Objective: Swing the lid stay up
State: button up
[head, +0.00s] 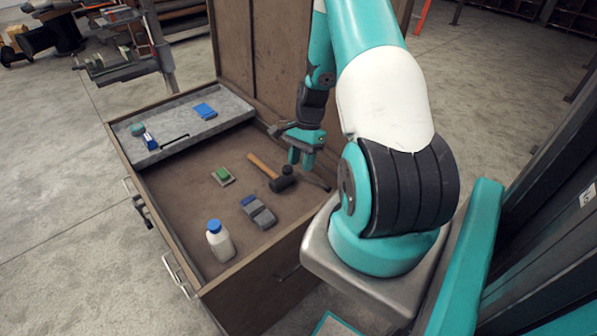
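The wooden chest (165,205) stands open, with its lid (262,50) raised at the back. A thin dark bar (316,182) slants low along the chest's right side, to the right of the mallet. It looks like the lid stay, lying down; its far end is hidden behind my gripper. My gripper (301,162) points down over the right side of the chest, just above and left of the bar. Its two teal fingertips show a small gap with nothing visible between them. I cannot tell whether they touch the bar.
A mallet (272,174), a green-topped block (223,176), a grey-blue brush-like item (258,211) and a white bottle with blue cap (219,241) are on the chest floor. A grey tray (178,122) at the left holds small items. The chest floor's left part is clear.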

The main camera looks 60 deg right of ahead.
aim_at(299, 175)
jog(key=shift+p+x, duration=0.35)
jog(key=shift+x, duration=1.95)
jog(key=shift+c, duration=0.2)
grip_shut()
